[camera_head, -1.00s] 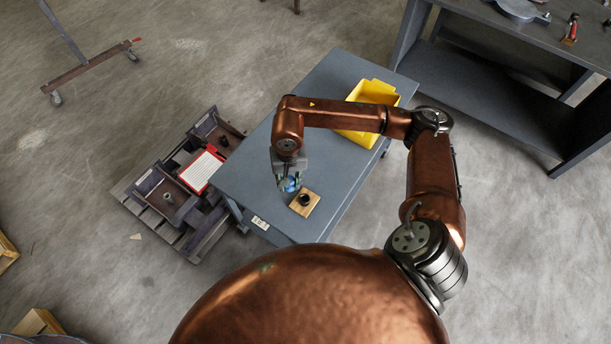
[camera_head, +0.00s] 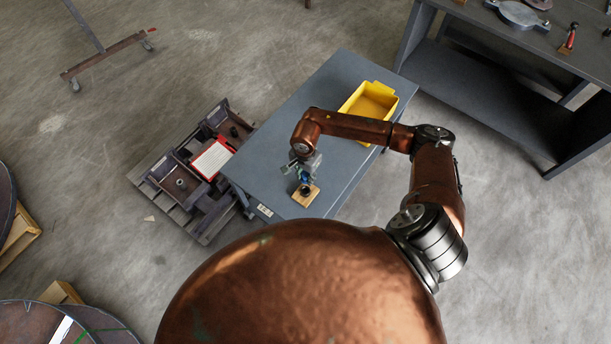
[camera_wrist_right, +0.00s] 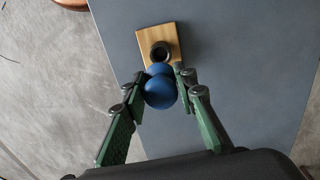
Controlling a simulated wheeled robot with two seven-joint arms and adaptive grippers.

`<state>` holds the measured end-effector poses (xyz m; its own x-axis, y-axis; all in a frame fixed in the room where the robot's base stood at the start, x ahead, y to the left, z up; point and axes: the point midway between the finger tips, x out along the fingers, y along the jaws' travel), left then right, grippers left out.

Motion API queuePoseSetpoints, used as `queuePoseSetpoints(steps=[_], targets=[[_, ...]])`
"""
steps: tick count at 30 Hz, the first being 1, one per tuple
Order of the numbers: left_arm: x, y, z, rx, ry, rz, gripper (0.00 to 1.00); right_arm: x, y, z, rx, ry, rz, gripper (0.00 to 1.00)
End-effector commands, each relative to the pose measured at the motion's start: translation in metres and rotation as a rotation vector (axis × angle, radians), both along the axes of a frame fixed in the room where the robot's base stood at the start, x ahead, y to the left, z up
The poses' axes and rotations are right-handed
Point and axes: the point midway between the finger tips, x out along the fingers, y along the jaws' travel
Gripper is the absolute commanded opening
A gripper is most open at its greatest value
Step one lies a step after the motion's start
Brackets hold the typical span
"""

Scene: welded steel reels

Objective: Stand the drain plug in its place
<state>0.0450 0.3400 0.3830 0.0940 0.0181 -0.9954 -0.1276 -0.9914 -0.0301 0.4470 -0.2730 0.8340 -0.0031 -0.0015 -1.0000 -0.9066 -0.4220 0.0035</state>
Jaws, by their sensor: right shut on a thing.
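The drain plug (camera_wrist_right: 160,92) is a blue, rounded piece, seen in the right wrist view between the two green fingers of my right gripper (camera_wrist_right: 161,80). The gripper is shut on it. Its place looks to be the small wooden block (camera_wrist_right: 174,34) with a black ring (camera_wrist_right: 160,52) on it. In the wrist view the plug overlaps the ring's near edge; I cannot tell whether they touch. In the head view my right gripper (camera_head: 304,179) is over the far side of the wooden block (camera_head: 307,198), partly hiding the ring. My left gripper is not in view.
The block is near the front edge of a grey table (camera_head: 270,170). A yellow bin (camera_head: 370,101) stands at the table's far right. A pallet with dark steel parts and a red-framed sheet (camera_head: 211,160) is left of the table. A dark workbench (camera_head: 480,70) stands at the upper right.

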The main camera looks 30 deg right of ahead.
Motion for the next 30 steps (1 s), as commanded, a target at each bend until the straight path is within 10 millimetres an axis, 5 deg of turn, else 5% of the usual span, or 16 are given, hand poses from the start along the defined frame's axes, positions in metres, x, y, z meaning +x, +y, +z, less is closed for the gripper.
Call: queuePoseSetpoints(steps=[6, 30], targets=[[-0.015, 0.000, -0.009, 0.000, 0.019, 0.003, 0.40, 0.000, 0.001, -0.002, 0.000, -0.001, 0.042, 0.00], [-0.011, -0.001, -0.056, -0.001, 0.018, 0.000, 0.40, 0.000, 0.001, -0.056, -0.001, -0.002, 0.062, 0.00]])
